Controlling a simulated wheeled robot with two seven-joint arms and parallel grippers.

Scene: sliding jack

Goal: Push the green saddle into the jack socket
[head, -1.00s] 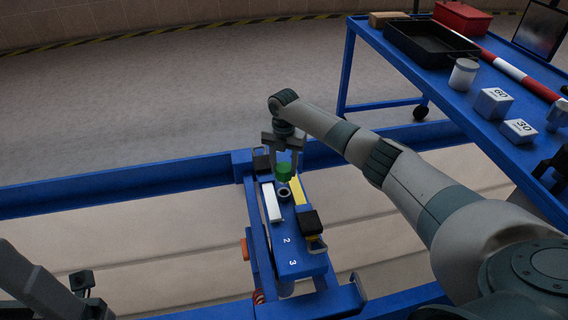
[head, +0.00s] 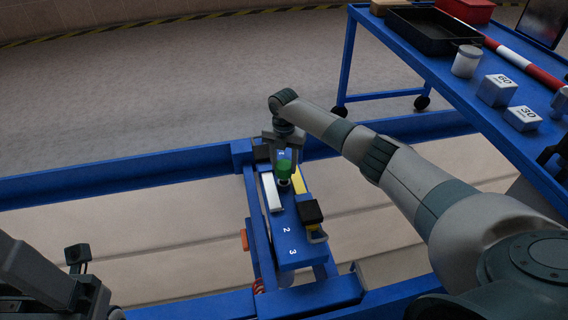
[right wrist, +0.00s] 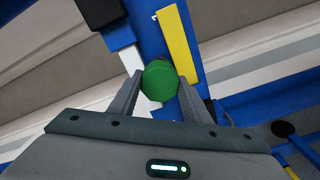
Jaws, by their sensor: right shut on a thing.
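The green saddle (head: 284,169) is between the fingers of my right gripper (head: 285,160), which is shut on it. In the right wrist view the saddle (right wrist: 160,81) shows as a green many-sided top between both fingertips. In the head view the saddle stands over the dark ring of the jack socket (head: 284,184) on the blue sliding jack (head: 290,252). The saddle and gripper partly cover the ring, so I cannot tell whether the saddle is in it. My left arm (head: 40,285) shows at the lower left; its fingers are not clear.
A white strip (head: 271,192) and a yellow strip (head: 299,182) flank the socket. A black block (head: 311,211) sits on the jack's right edge. Blue rails surround the jack. A blue cart (head: 440,75) with a black tray and numbered blocks stands at the upper right.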

